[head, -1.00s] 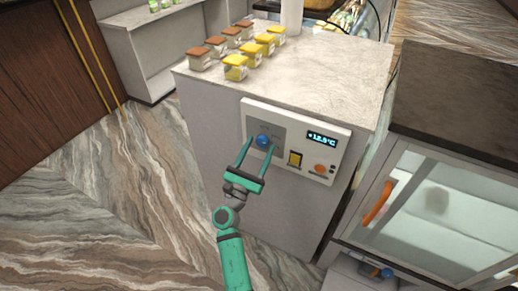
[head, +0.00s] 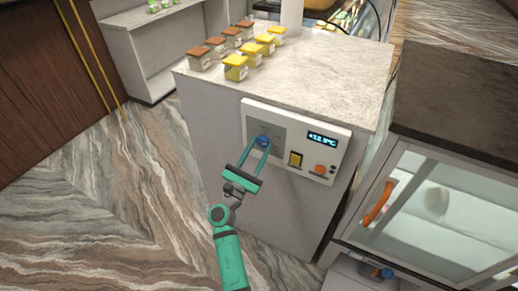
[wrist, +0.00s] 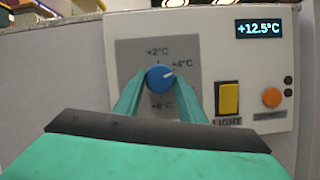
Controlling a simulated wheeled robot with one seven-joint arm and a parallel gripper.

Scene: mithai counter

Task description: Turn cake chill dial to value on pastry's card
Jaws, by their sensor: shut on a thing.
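The blue dial (head: 263,141) sits on a grey plate at the left of the white control panel (head: 335,147). In the wrist view the dial (wrist: 159,77) has a white pointer line aimed to the upper right, toward the +4°C mark. Marks for +2°C above and +8°C below also show. The display (wrist: 265,29) reads +12.5°C. My gripper (head: 257,147) is shut on the dial, one finger on each side; its fingers also show in the wrist view (wrist: 160,85). No pastry card is readable.
A yellow switch (wrist: 228,98) labelled LIGHT and an orange button (wrist: 271,97) sit right of the dial. Several yellow-topped and brown-topped boxes (head: 235,68) stand on the counter (head: 315,70). A glass-fronted cabinet (head: 445,215) with an orange handle stands at the right.

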